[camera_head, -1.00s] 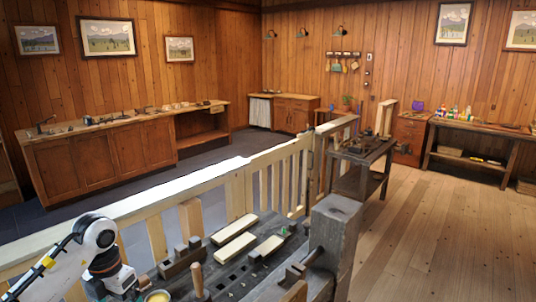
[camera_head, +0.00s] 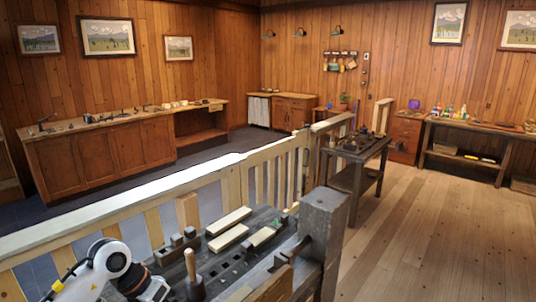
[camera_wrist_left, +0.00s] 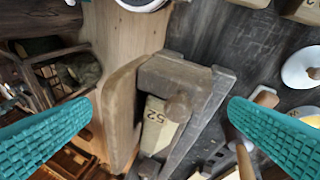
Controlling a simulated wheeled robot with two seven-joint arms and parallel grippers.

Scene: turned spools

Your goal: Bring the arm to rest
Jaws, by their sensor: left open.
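My left arm (camera_head: 105,262), white with dark joints, comes in at the lower left of the head view, over the near edge of the workbench (camera_head: 228,262). Its gripper is below the frame or hidden there. In the left wrist view my left gripper (camera_wrist_left: 160,105) shows two teal ribbed fingers spread wide apart, with nothing held. Beyond the gap is a wooden vise-like fixture (camera_wrist_left: 178,76) with a pale piece marked 52 (camera_wrist_left: 154,128); neither finger visibly touches them. My right gripper is in no view.
The bench carries pale wooden strips (camera_head: 228,237), a wooden-handled tool (camera_head: 190,266) and a thick upright post (camera_head: 323,232). A pale railing (camera_head: 225,185) runs behind it. A small dark table (camera_head: 357,163) stands farther back. The floor at right (camera_head: 435,235) is clear.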

